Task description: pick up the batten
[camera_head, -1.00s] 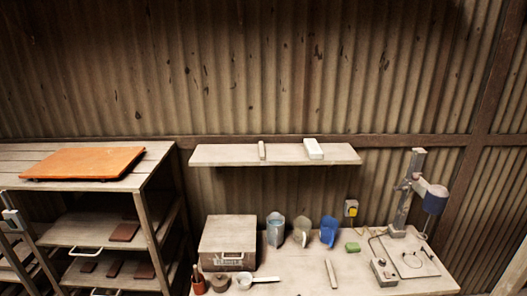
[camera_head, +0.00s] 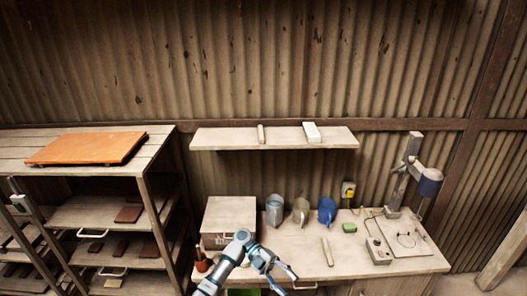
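A thin pale wooden strip, which looks like the batten (camera_head: 327,251), lies on the workbench (camera_head: 300,262) right of its middle, pointing away from me. A similar short strip (camera_head: 261,134) lies on the wall shelf (camera_head: 215,138), so I cannot be sure which is the batten. My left gripper (camera_head: 287,281) is low in front of the bench, left of and nearer than the bench strip. Its fingers look spread and empty, though small in the picture. My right gripper is out of view.
A wooden box (camera_head: 230,213), several jugs such as the blue one (camera_head: 327,211), a green sponge (camera_head: 349,227) and a stand with a blue-grey head (camera_head: 429,183) are on the bench. A rack (camera_head: 155,200) with an orange board (camera_head: 85,149) stands left.

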